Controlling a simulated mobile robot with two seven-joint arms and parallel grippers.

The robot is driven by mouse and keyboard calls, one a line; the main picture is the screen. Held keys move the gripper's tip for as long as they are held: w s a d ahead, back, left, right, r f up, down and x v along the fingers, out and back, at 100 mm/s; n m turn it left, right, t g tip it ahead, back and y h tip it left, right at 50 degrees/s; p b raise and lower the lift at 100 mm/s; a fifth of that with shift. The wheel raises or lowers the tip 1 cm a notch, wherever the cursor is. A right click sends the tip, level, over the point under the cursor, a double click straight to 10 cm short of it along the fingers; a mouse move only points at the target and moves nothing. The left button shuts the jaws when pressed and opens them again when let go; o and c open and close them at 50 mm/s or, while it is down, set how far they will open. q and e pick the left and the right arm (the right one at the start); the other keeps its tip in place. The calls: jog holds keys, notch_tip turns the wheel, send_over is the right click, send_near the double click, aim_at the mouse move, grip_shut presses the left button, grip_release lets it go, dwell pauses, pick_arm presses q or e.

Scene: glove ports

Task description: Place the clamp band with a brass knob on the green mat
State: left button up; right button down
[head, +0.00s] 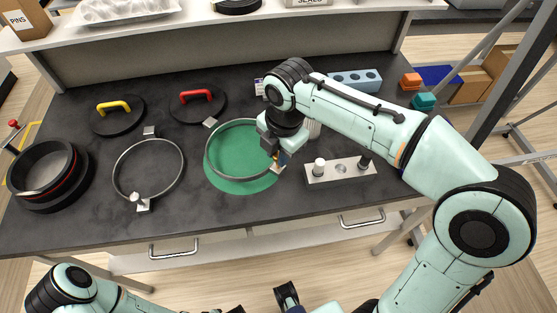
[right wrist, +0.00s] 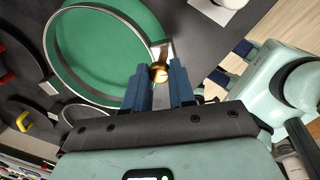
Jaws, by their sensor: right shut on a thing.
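The clamp band with a brass knob is a thin metal ring (head: 208,143) over the green mat (head: 235,180), a round green disc on the dark bench. My right gripper (head: 278,157) is shut on it at the brass knob (right wrist: 158,73), which shows between the blue fingers (right wrist: 158,88) in the right wrist view. The ring looks roughly level and sits slightly toward the back of the mat; I cannot tell whether it touches. A second clamp band (head: 116,175) with a pale knob lies left of the mat. My left gripper is only partly visible at the bottom edge (head: 286,295).
Black lids with yellow (head: 114,104) and red (head: 196,94) handles lie behind. A black ring port (head: 45,175) stands at the left. A metal block with posts (head: 340,172) is right of the mat, and a blue block with holes (head: 357,81) is behind it.

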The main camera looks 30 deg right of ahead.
notch_tip(320, 180, down, 3)
jog(key=shift+f, duration=0.2)
jog(key=c, duration=0.9)
grip_release()
jog(key=shift+c, duration=0.2)
jog(key=shift+r, duration=0.1)
notch_tip(320, 180, up, 12)
jog(key=s+p, duration=0.1)
jog(key=p, duration=0.1)
jog(key=shift+s+d, duration=0.15)
jog(key=shift+d, duration=0.1)
